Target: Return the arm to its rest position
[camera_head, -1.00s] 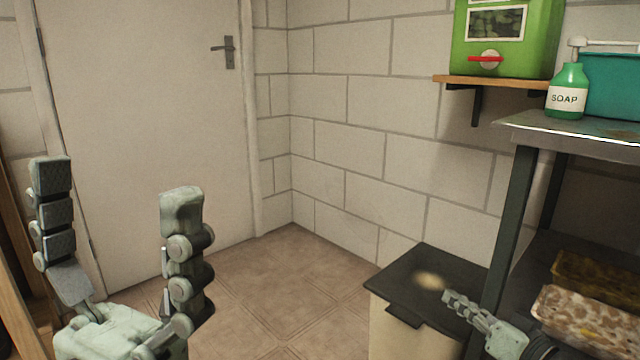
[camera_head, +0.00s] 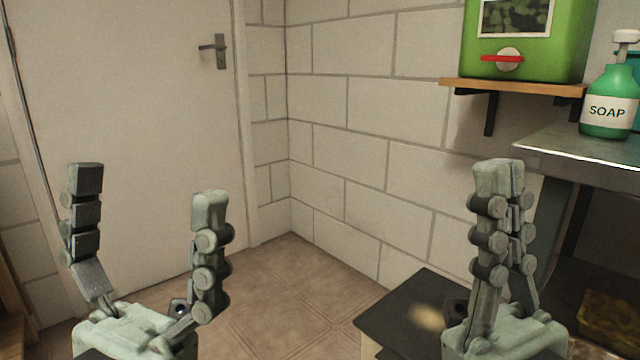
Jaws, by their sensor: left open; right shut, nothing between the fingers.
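My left gripper (camera_head: 146,185) is upright at the lower left, in front of the white door. Its two fingers stand wide apart with nothing between them. My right gripper (camera_head: 500,172) is upright at the lower right, in front of the rack and the dark-lidded bin. Its fingers are closed together and hold nothing. Most of both arms lies below the picture's lower edge.
A metal-topped rack (camera_head: 580,155) stands at the right, with a green soap bottle (camera_head: 608,90) on it. A green container (camera_head: 540,45) sits on a wooden wall shelf (camera_head: 520,87). The dark-lidded bin (camera_head: 400,310) stands below. A door (camera_head: 130,100) is at the left. Floor between the grippers is clear.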

